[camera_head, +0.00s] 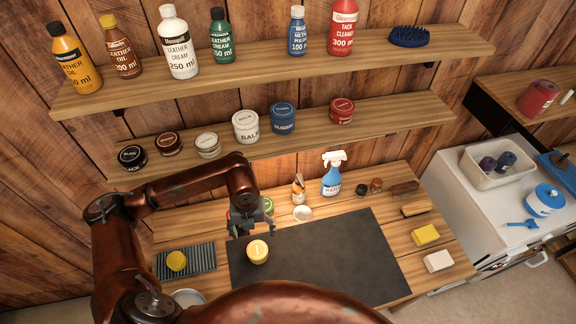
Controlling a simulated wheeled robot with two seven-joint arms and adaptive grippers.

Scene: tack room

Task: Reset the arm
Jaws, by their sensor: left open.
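My left arm comes in from the left and bends down over the table. My left gripper (254,226) is open and hangs over the back left part of the dark mat (345,260). A round tin with a yellow lid (257,250) is on the mat just in front of the gripper, and the jaws are not around it. A green tin (268,205) is partly hidden behind the gripper. My right gripper is not in view.
A spray bottle (332,176), a small brush pot (298,190) and a white dish (303,213) stand behind the mat. Shelves (280,65) of bottles and tins are above. The mat's right side is clear.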

